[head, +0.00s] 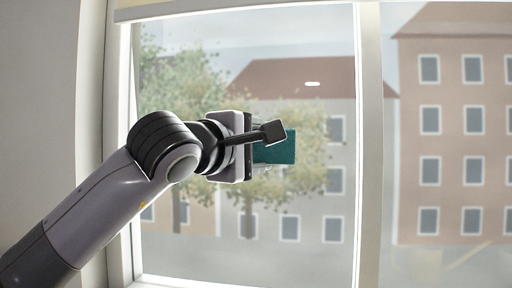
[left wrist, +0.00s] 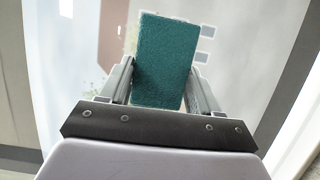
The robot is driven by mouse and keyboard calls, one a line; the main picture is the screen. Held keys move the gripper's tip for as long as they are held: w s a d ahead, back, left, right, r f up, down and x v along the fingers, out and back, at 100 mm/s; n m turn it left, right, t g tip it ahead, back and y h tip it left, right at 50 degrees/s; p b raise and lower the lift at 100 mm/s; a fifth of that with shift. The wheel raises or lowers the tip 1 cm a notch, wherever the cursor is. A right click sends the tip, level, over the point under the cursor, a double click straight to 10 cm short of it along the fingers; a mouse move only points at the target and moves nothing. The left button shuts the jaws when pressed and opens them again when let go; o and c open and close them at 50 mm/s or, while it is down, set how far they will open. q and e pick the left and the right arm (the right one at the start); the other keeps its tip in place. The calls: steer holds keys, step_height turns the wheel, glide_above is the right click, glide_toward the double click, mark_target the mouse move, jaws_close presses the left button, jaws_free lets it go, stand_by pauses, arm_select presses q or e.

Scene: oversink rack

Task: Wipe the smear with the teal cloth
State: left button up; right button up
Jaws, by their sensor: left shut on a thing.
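The teal cloth (head: 280,148) is a flat, block-like pad in front of the window in the head view. My left gripper (head: 258,152) is shut on it. In the left wrist view the cloth (left wrist: 165,50) stands between the two fingers of the left gripper (left wrist: 160,90) and sticks out past their tips. I cannot tell whether the cloth touches the glass. No smear shows clearly; a small pale streak (head: 312,84) above and right of the cloth may be a reflection. My right gripper is not in view.
The window's left pane (head: 300,45) lies behind my arm, with buildings and trees seen through it. A white upright bar (head: 368,150) parts it from the right pane (head: 440,250). The white left frame (head: 119,90) stands by the wall. No loose objects show.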

arm_select(q)
steer(key=s+b, duration=0.1)
steer(key=s, duration=0.1)
steer(key=s+a+b, duration=0.1)
steer(key=s+b, duration=0.1)
steer(key=s, duration=0.1)
steer(key=shift+s+a+b, duration=0.1)
steer(key=shift+s+b, duration=0.2)
steer(key=shift+s, duration=0.05)
steer(key=shift+s, duration=0.1)
steer(key=s, duration=0.1)
steer(key=b, duration=0.1)
steer(key=s+b, duration=0.1)
steer(key=shift+s+a, duration=0.25)
steer(key=shift+s, duration=0.1)
